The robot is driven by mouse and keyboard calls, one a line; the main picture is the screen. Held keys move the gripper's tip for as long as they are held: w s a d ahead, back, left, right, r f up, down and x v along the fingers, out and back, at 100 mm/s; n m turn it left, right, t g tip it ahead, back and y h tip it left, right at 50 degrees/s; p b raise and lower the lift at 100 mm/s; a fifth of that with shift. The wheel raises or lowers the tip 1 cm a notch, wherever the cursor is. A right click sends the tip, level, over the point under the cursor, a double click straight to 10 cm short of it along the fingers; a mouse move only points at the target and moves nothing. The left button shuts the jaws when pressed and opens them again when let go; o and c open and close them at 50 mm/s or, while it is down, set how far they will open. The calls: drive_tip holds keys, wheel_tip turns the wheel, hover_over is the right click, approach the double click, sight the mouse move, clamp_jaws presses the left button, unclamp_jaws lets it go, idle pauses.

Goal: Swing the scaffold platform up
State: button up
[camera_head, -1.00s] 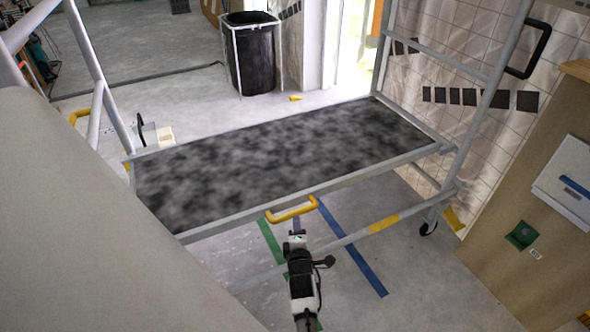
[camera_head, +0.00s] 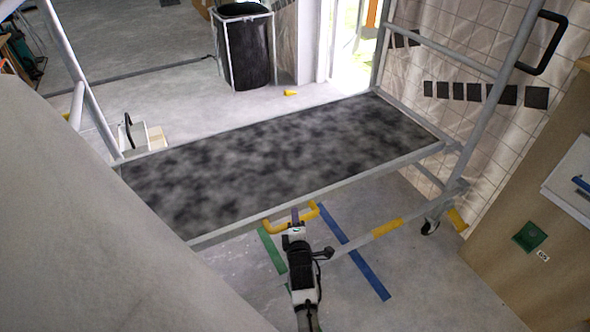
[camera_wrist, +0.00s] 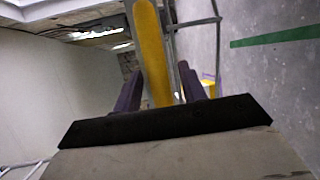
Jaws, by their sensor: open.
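The scaffold platform (camera_head: 285,155) is a mottled dark grey panel in a pale metal frame, lying roughly level between the scaffold's end frames. A yellow handle (camera_head: 272,227) sticks out from its near edge. My gripper (camera_head: 296,216) is at this handle, in front of the platform's near edge. In the wrist view the yellow handle (camera_wrist: 153,55) runs between the two dark fingers of my gripper (camera_wrist: 157,88). The fingers are apart, with the bar between them. Whether either finger touches the bar cannot be told.
A lower scaffold rail with a yellow band (camera_head: 387,228) crosses behind my arm. A caster (camera_head: 430,226) stands at the right. A wooden cabinet (camera_head: 525,225) is at right, a black bin (camera_head: 246,50) at the back. Green and blue tape (camera_head: 355,255) marks the floor.

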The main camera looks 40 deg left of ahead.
clamp_jaws()
idle(0.3)
drive_tip(key=shift+r, duration=0.15)
